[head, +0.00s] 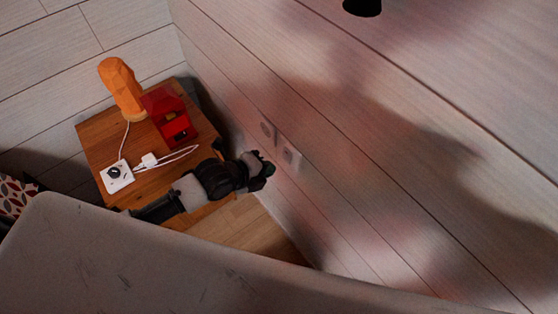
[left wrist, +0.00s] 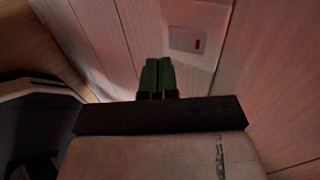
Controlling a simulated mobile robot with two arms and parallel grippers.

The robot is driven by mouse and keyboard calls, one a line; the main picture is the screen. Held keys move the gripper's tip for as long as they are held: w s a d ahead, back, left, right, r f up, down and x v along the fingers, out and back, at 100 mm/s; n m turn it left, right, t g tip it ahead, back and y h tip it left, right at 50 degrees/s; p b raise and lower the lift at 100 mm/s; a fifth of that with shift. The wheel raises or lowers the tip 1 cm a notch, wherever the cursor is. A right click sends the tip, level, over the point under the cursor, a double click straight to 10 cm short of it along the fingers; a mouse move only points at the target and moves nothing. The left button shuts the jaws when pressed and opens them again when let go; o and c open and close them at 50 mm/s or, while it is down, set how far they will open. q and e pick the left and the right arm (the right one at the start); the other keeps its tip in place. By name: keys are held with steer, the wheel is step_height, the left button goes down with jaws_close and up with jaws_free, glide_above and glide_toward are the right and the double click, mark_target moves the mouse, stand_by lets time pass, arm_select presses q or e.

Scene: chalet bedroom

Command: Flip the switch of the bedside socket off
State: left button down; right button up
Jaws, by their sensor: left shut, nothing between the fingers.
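Two pale plates are on the wall beside the nightstand. The upper socket plate (head: 268,131) and the lower plate (head: 291,156) both look light grey in the head view. In the left wrist view one plate (left wrist: 187,40) carries a small red switch (left wrist: 198,43). The switch's tilt is too small to read. My left gripper (head: 269,169) is shut and empty, close to the wall and just left of the lower plate. Its green fingertips (left wrist: 158,66) lie together below and left of the red switch in the left wrist view; I cannot tell whether they touch the wall. My right gripper is out of view.
The wooden nightstand (head: 97,143) holds an orange lamp (head: 122,88), a red holder (head: 170,116), a white box with a round black socket (head: 117,176) and white cables (head: 180,156). A pale surface (head: 180,260) fills the foreground. The wall right of the plates is clear.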

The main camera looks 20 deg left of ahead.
mark_target(287, 156)
arm_select(q)
steer(key=w+d, duration=0.1)
steer(key=w, duration=0.1)
steer(key=w+d, duration=0.1)
steer(key=shift+w+d+f, duration=0.15)
steer(key=shift+d+f, duration=0.15)
steer(key=shift+f+b, duration=0.3)
steer(key=shift+b, duration=0.15)
steer(key=shift+w+r, duration=0.1)
steer(key=shift+r, duration=0.15)
steer(key=shift+r+t, duration=0.1)
steer(key=shift+t, duration=0.2)
steer(key=shift+r+p, duration=0.8)
steer(key=shift+p, duration=0.2)
steer(key=shift+f, duration=0.1)
